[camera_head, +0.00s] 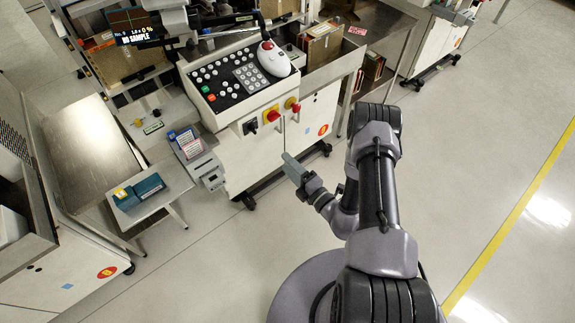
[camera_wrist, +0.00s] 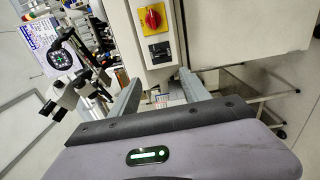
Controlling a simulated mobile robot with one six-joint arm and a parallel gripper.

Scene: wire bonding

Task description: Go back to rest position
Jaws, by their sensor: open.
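My gripper (camera_head: 291,165) is at the end of my arm, which bends down in front of the white machine cabinet (camera_head: 240,158) in the head view. In the wrist view the two fingers of my gripper (camera_wrist: 160,92) stand apart, with nothing between them. The cabinet front with a red and yellow knob (camera_wrist: 152,18) lies beyond the fingers in the wrist view.
A control panel (camera_head: 238,84) with a white mouse-like device (camera_head: 274,58) tops the cabinet. A small side table (camera_head: 172,198) holds a blue-green box (camera_head: 149,186). A steel-topped bench (camera_head: 92,142) stands at left. Open floor (camera_head: 480,150) lies at right, with a yellow line (camera_head: 517,208).

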